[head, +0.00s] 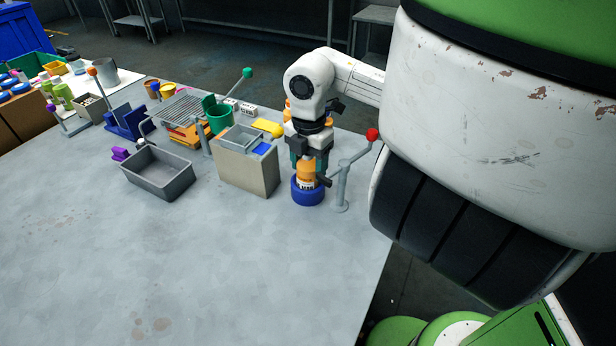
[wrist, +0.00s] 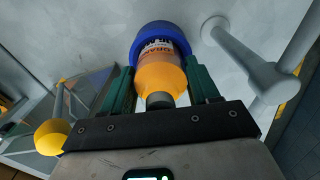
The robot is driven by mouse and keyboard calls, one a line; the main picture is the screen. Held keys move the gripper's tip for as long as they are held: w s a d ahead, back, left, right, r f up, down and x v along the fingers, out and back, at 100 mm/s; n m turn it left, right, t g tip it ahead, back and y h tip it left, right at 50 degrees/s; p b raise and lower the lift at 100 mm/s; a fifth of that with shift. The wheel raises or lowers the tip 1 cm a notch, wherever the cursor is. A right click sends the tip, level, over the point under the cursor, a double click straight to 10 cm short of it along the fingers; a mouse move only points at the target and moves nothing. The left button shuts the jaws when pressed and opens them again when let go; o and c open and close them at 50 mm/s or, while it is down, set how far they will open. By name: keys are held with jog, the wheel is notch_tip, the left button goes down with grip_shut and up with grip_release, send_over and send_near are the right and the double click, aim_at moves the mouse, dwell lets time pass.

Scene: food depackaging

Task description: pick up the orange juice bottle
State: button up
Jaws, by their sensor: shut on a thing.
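The orange juice bottle (head: 307,176) stands upright in a blue round holder (head: 307,195) near the right part of the table. In the wrist view the bottle (wrist: 162,78) shows its orange body, dark cap and part of a label, with its base inside the blue holder (wrist: 160,32). My gripper (head: 308,160) comes down from above over the bottle. In the wrist view the green fingers of my gripper (wrist: 161,88) lie on either side of the bottle, shut on it. Part of the bottle's upper end is hidden by the gripper in the head view.
A grey post with a red ball (head: 372,134) stands close to the right of the holder. A beige box (head: 245,170) with a tray on top stands close to the left. A grey bin (head: 160,172) is farther left. The front of the table (head: 200,270) is clear.

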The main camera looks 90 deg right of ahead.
jog(key=shift+r, duration=0.15)
notch_tip(320, 180, up, 9)
jog(key=shift+r+b, duration=0.1)
jog(key=shift+b, duration=0.6)
jog(key=w+d+r+p, duration=0.6)
jog(key=w+d+r, duration=0.4)
jog(key=w+r, duration=0.35)
jog(key=shift+w+d+r+p, duration=0.6)
jog(key=shift+w+d+p, duration=0.5)
jog(key=shift+w+d, duration=0.5)
jog(key=shift+w+d+r+p, duration=0.6)
jog(key=shift+w+d+p, duration=0.55)
jog(key=shift+w, duration=0.6)
jog(key=shift+w+d+r+p, duration=0.6)
jog(key=shift+w+d+p, duration=0.4)
jog(key=shift+w+d, duration=0.65)
jog(key=shift+a, duration=0.1)
jog(key=shift+f+b, duration=2.45)
jog(key=shift+f, duration=4.7)
jog(key=shift+f, duration=0.25)
